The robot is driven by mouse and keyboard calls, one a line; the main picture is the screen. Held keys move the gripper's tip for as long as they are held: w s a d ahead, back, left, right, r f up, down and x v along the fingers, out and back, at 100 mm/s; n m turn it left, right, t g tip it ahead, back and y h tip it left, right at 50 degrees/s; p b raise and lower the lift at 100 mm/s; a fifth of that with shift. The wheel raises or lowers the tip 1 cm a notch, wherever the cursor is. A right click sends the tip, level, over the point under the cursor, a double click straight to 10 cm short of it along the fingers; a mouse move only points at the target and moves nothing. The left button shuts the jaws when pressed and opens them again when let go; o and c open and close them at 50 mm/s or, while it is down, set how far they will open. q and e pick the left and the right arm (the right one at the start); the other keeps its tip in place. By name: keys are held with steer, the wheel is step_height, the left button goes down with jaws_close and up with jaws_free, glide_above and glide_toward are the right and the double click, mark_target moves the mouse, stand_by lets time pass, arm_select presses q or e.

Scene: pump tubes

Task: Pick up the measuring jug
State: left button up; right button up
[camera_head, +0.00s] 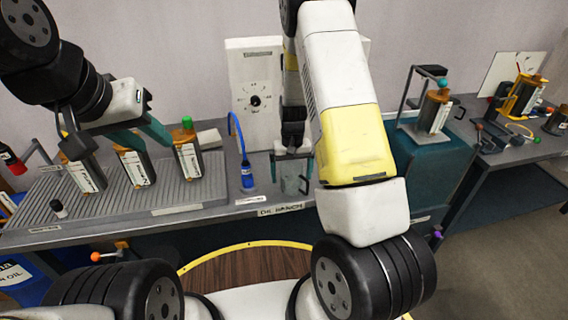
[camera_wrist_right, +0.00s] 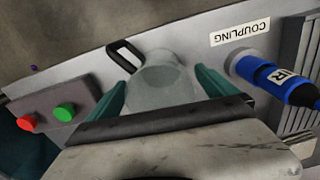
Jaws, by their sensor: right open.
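The measuring jug (camera_head: 291,185) is a clear, greyish vessel with a dark handle. It stands at the bench's front edge in the head view. In the right wrist view the jug (camera_wrist_right: 160,84) sits between the two teal fingers of my right gripper (camera_wrist_right: 162,92), with its black handle pointing up and left. My right gripper (camera_head: 292,163) is open around the jug, with a small gap visible on the finger sides. My left gripper (camera_head: 137,138) is apart from the jug, above the canisters at the left, with its teal fingers spread; nothing shows between them.
A blue tube fitting (camera_head: 247,176) stands left of the jug, by a label reading COUPLING in the wrist view. Several canisters (camera_head: 188,158) stand on a ribbed tray (camera_head: 120,205). A white dial panel (camera_head: 254,75) stands behind. A red and green button box (camera_wrist_right: 58,112) lies near the jug.

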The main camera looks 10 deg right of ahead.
steer(key=shift+f, duration=0.3)
steer(key=c, duration=1.5)
